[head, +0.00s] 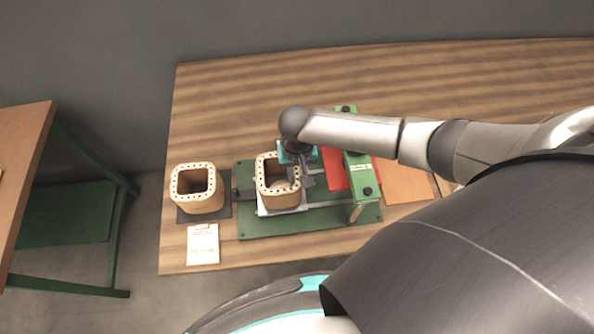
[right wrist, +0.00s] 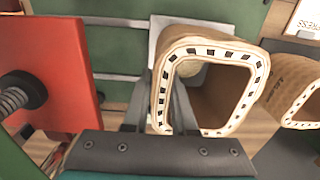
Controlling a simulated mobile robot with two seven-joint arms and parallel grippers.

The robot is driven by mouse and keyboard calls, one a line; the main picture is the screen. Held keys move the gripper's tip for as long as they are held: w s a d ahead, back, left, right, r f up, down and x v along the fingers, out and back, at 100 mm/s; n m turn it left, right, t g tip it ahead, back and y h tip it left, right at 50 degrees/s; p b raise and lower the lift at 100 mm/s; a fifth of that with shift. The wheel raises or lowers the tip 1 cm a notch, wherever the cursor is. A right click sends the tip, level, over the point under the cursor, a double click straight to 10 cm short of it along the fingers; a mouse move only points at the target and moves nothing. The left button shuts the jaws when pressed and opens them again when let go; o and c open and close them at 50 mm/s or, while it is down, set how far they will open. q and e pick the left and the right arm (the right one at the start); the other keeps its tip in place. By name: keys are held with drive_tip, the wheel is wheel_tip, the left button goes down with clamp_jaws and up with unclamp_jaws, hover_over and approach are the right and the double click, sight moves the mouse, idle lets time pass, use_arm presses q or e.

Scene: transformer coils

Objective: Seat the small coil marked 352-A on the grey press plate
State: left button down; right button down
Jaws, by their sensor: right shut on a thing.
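A tan, square, hollow coil (head: 277,199) with a dotted rim is at the press, over the light grey press plate (head: 264,211). My right gripper (head: 297,181) is shut on the coil's right wall. In the right wrist view the fingers (right wrist: 160,108) straddle the wall of this coil (right wrist: 218,95), and part of the plate (right wrist: 157,35) shows behind it. The coil looks upright; I cannot tell whether its base rests fully on the plate. No marking is readable on it. My left gripper is not in view.
A similar coil (head: 201,201) stands on a dark mat (head: 224,211) to the left; its writing is too small to read. A white card (head: 203,245) lies in front. The green press base (head: 330,221) carries a red block (head: 335,174) and green housing (head: 362,176) to the right.

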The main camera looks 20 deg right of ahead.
drive_tip(key=shift+f, duration=0.3)
idle(0.4)
drive_tip(key=shift+f, duration=0.3)
drive_tip(key=c, duration=0.7)
unclamp_jaws()
drive_tip(key=shift+o, duration=0.3)
wheel_tip(320, 180, up, 15)
drive_tip(key=p, duration=0.2)
drive_tip(key=shift+r, duration=0.15)
